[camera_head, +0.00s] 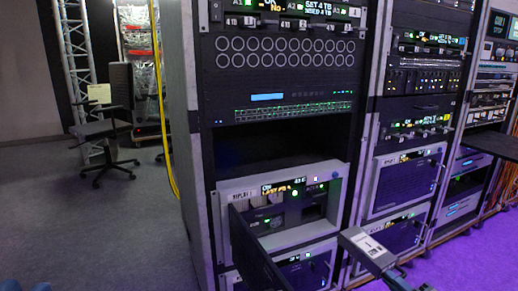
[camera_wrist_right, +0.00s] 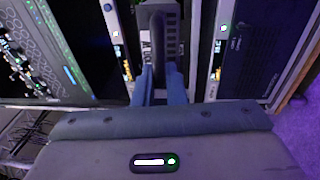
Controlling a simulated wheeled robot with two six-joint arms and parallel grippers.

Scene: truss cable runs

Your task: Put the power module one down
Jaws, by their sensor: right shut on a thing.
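The power module one is a grey block with a white label marked 1 (camera_head: 369,246), held in front of the racks at the lower right of the head view. My right gripper (camera_head: 396,279) is shut on its dark handle (camera_wrist_right: 157,45). In the right wrist view the two blue fingers of this gripper (camera_wrist_right: 161,84) press on the handle from both sides, and the grey module body (camera_wrist_right: 172,12) lies beyond. Only small blue parts of my left gripper (camera_head: 24,285) show at the bottom left edge; its jaws cannot be made out.
A grey rack unit (camera_head: 332,186) with lit displays stands low in the nearest rack, its dark door (camera_head: 256,252) swung open. An empty dark bay (camera_head: 285,148) is above it. More racks stand to the right. A chair (camera_head: 105,130) is at the left, with clear floor before it.

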